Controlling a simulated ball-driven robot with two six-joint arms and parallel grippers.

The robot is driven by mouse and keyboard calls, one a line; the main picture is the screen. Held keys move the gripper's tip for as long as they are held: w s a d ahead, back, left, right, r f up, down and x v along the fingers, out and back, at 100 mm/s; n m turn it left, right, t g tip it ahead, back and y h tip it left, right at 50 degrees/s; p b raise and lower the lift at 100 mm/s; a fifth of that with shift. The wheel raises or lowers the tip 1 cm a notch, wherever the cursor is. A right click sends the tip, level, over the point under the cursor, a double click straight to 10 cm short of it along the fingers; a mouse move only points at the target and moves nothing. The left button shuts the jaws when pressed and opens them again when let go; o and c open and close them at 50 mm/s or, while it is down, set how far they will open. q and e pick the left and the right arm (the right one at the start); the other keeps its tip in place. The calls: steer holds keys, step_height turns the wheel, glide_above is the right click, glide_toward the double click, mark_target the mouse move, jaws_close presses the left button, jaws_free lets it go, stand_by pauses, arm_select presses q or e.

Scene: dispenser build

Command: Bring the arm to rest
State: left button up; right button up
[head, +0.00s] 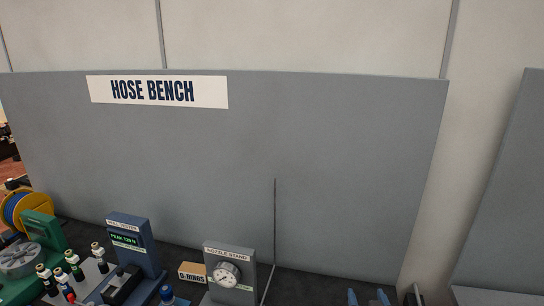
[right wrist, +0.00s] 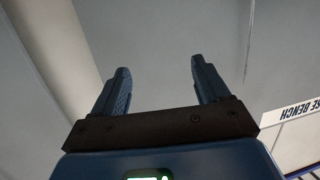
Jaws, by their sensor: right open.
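My right gripper (head: 368,297) shows only as two blue fingertips at the bottom edge of the head view, right of the nozzle stand. In the right wrist view its two blue fingers (right wrist: 158,88) stand wide apart with nothing between them. The rest of the right arm is cut off below the head view. My left gripper does not show in either view.
The bench holds a nozzle stand (head: 230,270) with a gauge, a pull tester (head: 131,240), an O-rings box (head: 192,273), several small fittings (head: 74,266) and a yellow reel (head: 28,212). A grey panel (head: 330,170) with a hose bench sign (head: 157,91) rises behind.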

steer(key=s+a+f+t+b, duration=0.1)
steer(key=s+f+b, duration=0.1)
steer(key=s, duration=0.8)
steer(key=s+a+f+b, duration=0.1)
steer(key=s+f+b, duration=0.2)
steer(key=s, duration=0.7)
steer(key=s+a+f+t+y+b, duration=0.1)
steer(key=s+a+f+b, duration=0.1)
steer(key=s, duration=0.8)
steer(key=shift+s+f+n+t+b, duration=0.2)
steer(key=shift+f+n+t+b, duration=0.1)
steer(key=shift+f+n+b, duration=0.15)
